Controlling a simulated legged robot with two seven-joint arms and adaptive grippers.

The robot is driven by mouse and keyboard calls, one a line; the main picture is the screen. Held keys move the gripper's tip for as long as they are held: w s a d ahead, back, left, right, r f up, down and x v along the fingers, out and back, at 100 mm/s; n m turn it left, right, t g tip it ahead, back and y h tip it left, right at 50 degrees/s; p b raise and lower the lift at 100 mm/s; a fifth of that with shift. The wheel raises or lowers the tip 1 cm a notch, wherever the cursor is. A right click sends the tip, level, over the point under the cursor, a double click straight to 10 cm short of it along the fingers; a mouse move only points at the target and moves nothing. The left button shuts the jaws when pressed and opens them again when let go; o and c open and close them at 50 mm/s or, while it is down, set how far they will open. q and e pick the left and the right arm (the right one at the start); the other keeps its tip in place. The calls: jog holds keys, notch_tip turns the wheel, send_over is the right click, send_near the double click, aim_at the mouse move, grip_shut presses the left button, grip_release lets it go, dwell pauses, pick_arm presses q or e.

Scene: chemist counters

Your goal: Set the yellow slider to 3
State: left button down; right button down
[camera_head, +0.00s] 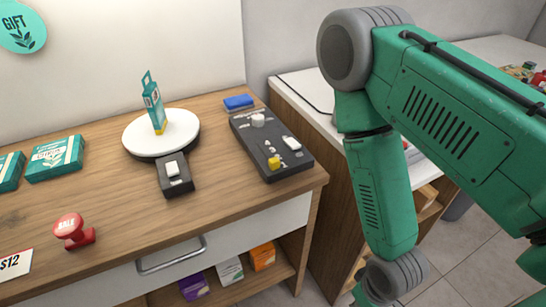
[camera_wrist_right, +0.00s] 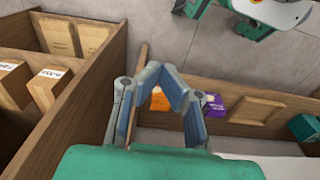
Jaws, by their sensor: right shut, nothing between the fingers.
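The yellow slider (camera_head: 274,163) is a small yellow knob at the near end of a dark control box (camera_head: 245,138). The box lies on the right part of the wooden counter. I cannot read any scale numbers beside the slider. My right arm comes down on the right of the head view, clear of the box, and its gripper is out of that view. In the right wrist view the right gripper (camera_wrist_right: 160,70) has its fingertips together with nothing between them, above the floor and shelving. My left gripper is not in view.
The box also bears a white round knob (camera_head: 258,120) and a white switch (camera_head: 291,142). A blue block (camera_head: 239,102) lies behind it. A round white stand (camera_head: 165,133) with a teal box is to its left. A red SALE stamp (camera_head: 71,228) stands front left.

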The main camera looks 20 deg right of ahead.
jog(key=c, duration=1.9)
grip_release()
jog(key=o, duration=0.5)
jog(key=w+a+r+p, duration=0.1)
jog(key=w+r+p, duration=0.2)
jog(key=w, duration=0.4)
jog(key=shift+w+a+r, duration=0.35)
jog(key=p, duration=0.6)
send_near(274, 160)
jog(key=s+f, duration=0.1)
jog(key=f, duration=0.1)
jog(key=s+d+f, duration=0.1)
jog(key=f, duration=0.2)
jog(key=s+f, duration=0.2)
jog(key=f, duration=0.1)
jog(key=shift+d+f, duration=0.1)
jog(key=shift+d, duration=0.3)
jog(key=w+a+r+p, duration=0.2)
jog(key=w+r, duration=0.3)
jog(key=r, duration=0.7)
jog(key=shift+g, duration=0.3)
notch_tip(274, 160, down, 14)
jog(key=shift+s+d+f+p, duration=0.1)
jog(key=shift+s+p, duration=0.1)
jog(key=shift+p, duration=0.2)
grip_shut()
